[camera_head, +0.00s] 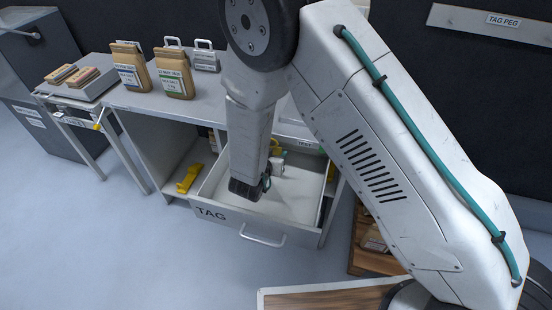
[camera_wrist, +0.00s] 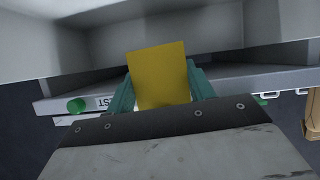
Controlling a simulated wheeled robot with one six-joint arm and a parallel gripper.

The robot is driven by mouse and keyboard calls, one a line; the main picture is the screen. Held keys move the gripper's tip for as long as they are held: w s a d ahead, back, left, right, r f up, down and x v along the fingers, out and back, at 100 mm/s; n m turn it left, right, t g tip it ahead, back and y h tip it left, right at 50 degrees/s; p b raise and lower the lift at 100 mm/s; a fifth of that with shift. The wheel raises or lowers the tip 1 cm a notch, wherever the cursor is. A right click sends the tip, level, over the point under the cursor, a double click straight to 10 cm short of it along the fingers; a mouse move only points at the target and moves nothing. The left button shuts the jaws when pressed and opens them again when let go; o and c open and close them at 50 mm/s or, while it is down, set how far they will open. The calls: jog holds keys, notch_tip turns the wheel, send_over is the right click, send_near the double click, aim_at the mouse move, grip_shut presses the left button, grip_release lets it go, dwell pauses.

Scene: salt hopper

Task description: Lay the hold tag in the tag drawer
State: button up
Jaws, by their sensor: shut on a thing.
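My gripper (camera_head: 266,184) points down over the open drawer in the head view. In the wrist view its teal fingers (camera_wrist: 160,88) are shut on a flat yellow tag (camera_wrist: 159,74), which stands up between them. I take this as the hold tag; no writing shows on its face. My arm hides part of the drawer, and I cannot tell whether the tag touches its floor.
A yellow object (camera_head: 189,178) lies on the shelf left of the drawer. A side table (camera_head: 70,99) holds stacked packs. A wooden surface (camera_head: 320,299) is at the front right. Open floor lies front left.

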notch_tip(320, 180, down, 4)
jog(key=shift+r, duration=0.1)
jog(key=x, duration=0.4)
jog(key=shift+w+d+r, duration=0.15)
jog(key=shift+r, duration=0.2)
jog(key=shift+f, duration=0.1)
jog(key=shift+f, duration=0.1)
jog(key=shift+f, duration=0.5)
jog(key=o, duration=1.4)
jog(key=shift+o, duration=0.2)
jog(key=shift+r, duration=0.1)
